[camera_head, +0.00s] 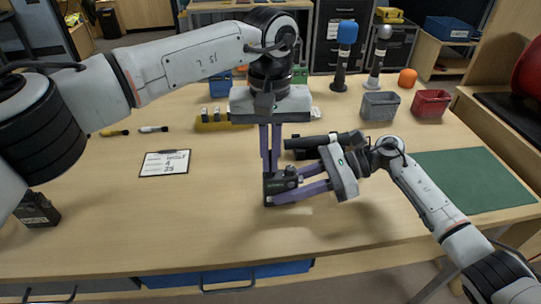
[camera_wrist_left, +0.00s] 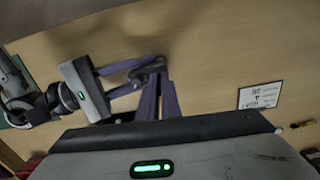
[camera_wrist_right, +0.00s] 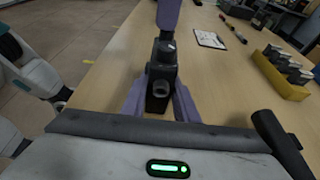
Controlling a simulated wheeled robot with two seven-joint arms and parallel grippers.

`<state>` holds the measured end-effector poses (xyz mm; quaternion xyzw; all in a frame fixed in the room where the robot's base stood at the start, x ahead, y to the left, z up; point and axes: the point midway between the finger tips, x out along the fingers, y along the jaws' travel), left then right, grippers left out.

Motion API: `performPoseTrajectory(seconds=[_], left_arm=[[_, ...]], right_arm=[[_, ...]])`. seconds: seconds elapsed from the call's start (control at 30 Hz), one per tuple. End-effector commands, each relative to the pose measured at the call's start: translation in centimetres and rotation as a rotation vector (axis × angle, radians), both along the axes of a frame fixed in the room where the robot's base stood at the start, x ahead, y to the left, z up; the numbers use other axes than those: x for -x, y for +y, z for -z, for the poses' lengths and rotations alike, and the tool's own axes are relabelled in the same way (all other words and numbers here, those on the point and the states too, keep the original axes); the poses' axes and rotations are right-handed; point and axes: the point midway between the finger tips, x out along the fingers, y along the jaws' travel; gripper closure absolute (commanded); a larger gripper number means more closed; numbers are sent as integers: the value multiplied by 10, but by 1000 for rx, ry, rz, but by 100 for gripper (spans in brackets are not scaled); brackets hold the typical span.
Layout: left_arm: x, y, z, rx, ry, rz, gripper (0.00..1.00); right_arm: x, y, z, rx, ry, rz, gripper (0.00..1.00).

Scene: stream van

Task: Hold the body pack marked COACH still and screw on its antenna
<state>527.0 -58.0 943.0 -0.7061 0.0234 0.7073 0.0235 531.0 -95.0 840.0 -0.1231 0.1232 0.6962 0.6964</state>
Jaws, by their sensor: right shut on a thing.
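A small dark body pack (camera_head: 270,196) stands upright on the table between the fingers of my right gripper (camera_head: 298,190), which is shut on it. It also shows in the right wrist view (camera_wrist_right: 158,85), with a round fitting on its near side. Its label is too small to read. My left gripper (camera_head: 270,168) points straight down, its fingertips close together just above the pack's top; one finger shows above the pack in the right wrist view (camera_wrist_right: 168,15). Whether anything is between the left fingertips is hidden. I cannot make out an antenna.
Another dark pack (camera_head: 36,209) stands at the left. A clipboard (camera_head: 165,163), pens and a yellow holder (camera_head: 222,124) lie behind. A black cylinder (camera_head: 310,142) lies near my right gripper. Microphones, grey (camera_head: 381,106) and red (camera_head: 431,104) bins stand at back right, beyond a green mat (camera_head: 475,180).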

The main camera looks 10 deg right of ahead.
Motion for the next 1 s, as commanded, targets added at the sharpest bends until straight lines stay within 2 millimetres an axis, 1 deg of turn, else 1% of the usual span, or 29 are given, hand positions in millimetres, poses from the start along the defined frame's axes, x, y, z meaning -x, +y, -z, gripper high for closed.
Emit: performPoseTrajectory(seconds=[0.1, 0.33, 0.4, 0.47, 0.57, 0.7, 0.9, 1.0], left_arm=[[0, 0, 0, 0, 1, 65, 100], [0, 0, 0, 0, 1, 68, 100], [0, 0, 0, 0, 1, 93, 100], [0, 1, 0, 0, 1, 150, 100], [0, 1, 0, 1, 1, 280, 100], [0, 1, 0, 1, 1, 332, 100], [0, 2, 1, 2, 1, 567, 100], [-1, 2, 1, 2, 1, 631, 100]], right_arm=[[0, 0, 0, 0, 0, 0, 100], [0, 0, 0, 0, 0, 0, 100], [0, 0, 0, 0, 0, 0, 100], [0, 0, 0, 0, 0, 0, 100], [0, 0, 0, 0, 0, 0, 100], [0, 0, 0, 0, 0, 0, 100], [0, 0, 0, 0, 0, 0, 100], [0, 0, 0, 0, 0, 0, 100]])
